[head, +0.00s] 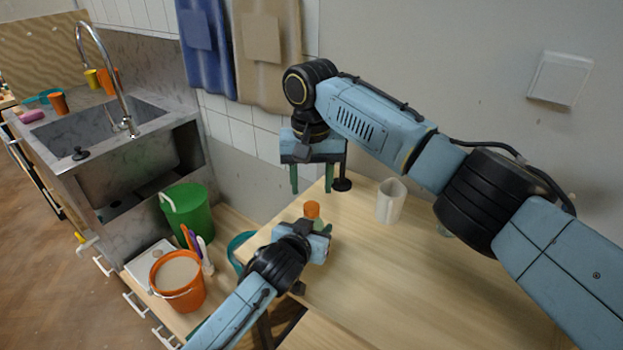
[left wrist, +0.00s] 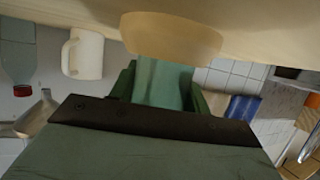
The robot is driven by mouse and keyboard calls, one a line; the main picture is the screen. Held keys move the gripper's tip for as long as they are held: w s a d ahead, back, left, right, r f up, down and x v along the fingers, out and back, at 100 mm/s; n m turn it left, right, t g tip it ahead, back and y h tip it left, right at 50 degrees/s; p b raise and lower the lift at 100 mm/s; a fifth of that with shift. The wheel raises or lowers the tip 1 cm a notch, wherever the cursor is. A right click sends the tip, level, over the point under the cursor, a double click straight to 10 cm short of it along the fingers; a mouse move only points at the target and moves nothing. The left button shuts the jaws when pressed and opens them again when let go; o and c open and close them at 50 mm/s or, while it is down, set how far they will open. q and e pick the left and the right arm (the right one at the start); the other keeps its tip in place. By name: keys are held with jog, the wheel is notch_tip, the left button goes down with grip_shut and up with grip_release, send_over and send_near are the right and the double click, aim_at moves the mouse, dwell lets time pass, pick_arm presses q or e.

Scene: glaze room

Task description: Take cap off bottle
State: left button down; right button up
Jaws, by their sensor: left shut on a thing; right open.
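The bottle's orange cap (head: 312,209) shows upright in the head view, just above my left gripper (head: 326,238) near the table's left edge. My left gripper is shut on the bottle, whose body is mostly hidden there. In the left wrist view, which is upside down, a teal part of the bottle (left wrist: 163,82) sits between the fingers. A wider tan shape (left wrist: 170,35) adjoins it; I cannot tell whether it belongs to the bottle. My right gripper (head: 311,180) is open and empty, fingers pointing down, above and apart from the cap.
A white mug (head: 391,201) stands on the wooden table (head: 400,270), right of the cap. A second bottle with a red cap (left wrist: 20,65) shows in the left wrist view. An orange bucket (head: 178,290) and a green bucket (head: 188,215) stand lower left. The table's front is clear.

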aim_at(311, 206)
jog(key=r+m, duration=0.1)
jog(key=m, duration=0.3)
jog(key=shift+r+m, duration=0.3)
jog(key=shift+r, duration=0.1)
jog(key=m, duration=0.1)
jog(key=r+m, duration=0.1)
jog(key=m, duration=0.1)
jog(key=shift+f, duration=3.9)
jog(key=c, duration=1)
jog(key=n, duration=0.9)
jog(key=shift+n, duration=0.4)
